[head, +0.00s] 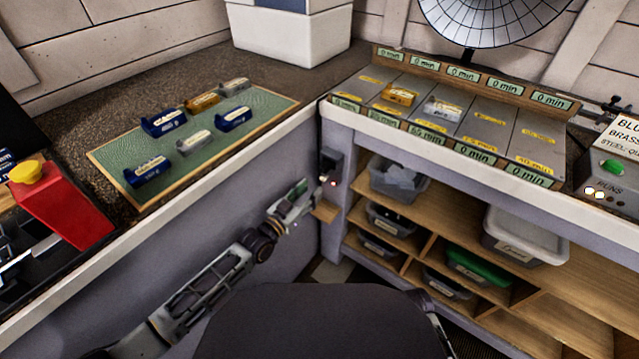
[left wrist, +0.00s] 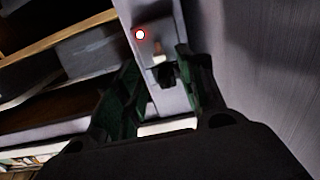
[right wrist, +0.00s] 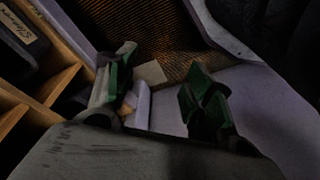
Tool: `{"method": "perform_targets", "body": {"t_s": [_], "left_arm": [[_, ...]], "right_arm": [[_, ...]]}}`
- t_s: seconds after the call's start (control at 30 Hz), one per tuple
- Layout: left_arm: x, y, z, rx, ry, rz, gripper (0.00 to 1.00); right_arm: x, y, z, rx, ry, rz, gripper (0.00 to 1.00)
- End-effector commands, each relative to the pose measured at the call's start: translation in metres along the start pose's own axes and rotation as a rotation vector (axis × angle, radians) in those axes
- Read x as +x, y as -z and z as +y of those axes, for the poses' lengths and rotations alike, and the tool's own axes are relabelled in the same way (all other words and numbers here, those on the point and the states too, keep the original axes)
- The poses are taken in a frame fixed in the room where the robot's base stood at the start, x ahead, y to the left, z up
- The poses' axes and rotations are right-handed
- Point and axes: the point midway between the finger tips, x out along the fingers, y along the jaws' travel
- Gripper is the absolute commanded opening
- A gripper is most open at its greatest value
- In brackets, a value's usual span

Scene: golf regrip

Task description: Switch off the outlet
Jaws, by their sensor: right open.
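The outlet (head: 329,164) is a small grey box on the corner post under the counter, with a lit red light. In the left wrist view the outlet (left wrist: 155,42) shows its light glowing red and white at the upper left, a small pale switch part below it and a dark part below that. My left gripper (head: 303,192) is open and just short of the outlet; in the left wrist view its fingers (left wrist: 160,85) stand apart around the lower dark part. I cannot tell whether they touch. My right gripper (right wrist: 158,82) is open and empty, low by the shelves.
A green mat (head: 115,155) with several small boxes lies on the left counter. A sorting board (head: 490,128) with time labels stands on the right counter. Wooden shelves (head: 480,215) with bins lie below it. A red block (head: 62,205) with a yellow button sits at left.

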Motion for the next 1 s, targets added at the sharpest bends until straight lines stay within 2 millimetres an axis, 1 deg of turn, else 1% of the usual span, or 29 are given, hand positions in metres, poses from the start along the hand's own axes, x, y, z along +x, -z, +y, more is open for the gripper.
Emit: {"method": "perform_targets", "body": {"t_s": [0.2, 0.5, 0.7, 1.0], "left_arm": [[0.022, -0.001, 0.0, 0.001, 0.0, 0.001, 0.39], [0.048, -0.001, 0.0, 0.0, 0.0, 0.0, 0.39], [0.056, -0.001, 0.0, 0.0, 0.0, -0.001, 0.39], [0.058, 0.0, 0.0, 0.0, 0.0, -0.001, 0.39]], "right_arm": [[-0.006, 0.006, -0.001, -0.001, 0.002, 0.018, 0.52], [-0.014, 0.009, -0.003, -0.002, 0.007, 0.037, 0.52], [-0.016, 0.006, -0.005, -0.002, 0.01, 0.033, 0.52], [-0.017, 0.006, -0.005, -0.003, 0.01, 0.033, 0.52]]}}
